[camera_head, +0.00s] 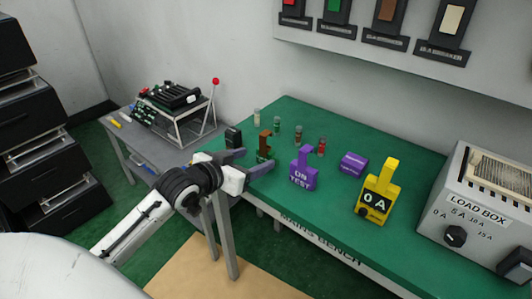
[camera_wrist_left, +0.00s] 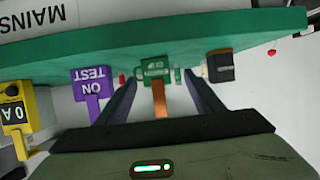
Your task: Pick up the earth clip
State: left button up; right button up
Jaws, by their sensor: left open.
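The earth clip appears to be the small green piece with a brown upright handle (camera_head: 265,143) near the left end of the green bench. It also shows in the wrist view, with its green body (camera_wrist_left: 154,69) and brown handle (camera_wrist_left: 159,100). My left gripper (camera_head: 254,163) is open at the bench's left edge, with its fingers pointing at the clip. In the wrist view the handle lies between the two spread fingers (camera_wrist_left: 162,98), apart from both. My right gripper is not in view.
A black block (camera_head: 233,136) stands close on the left of the clip. A purple test unit (camera_head: 303,171), a yellow meter (camera_head: 377,189) and a grey load box (camera_head: 478,209) stand to the right. Several small posts stand behind. A grey side table (camera_head: 158,150) is at left.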

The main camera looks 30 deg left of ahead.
aim_at(262, 157)
pick_arm(q)
jog(key=x, duration=0.5)
jog(key=shift+w+d, duration=0.25)
jog(key=shift+d, duration=0.1)
jog(key=shift+r, duration=0.1)
jog(key=c, duration=1.1)
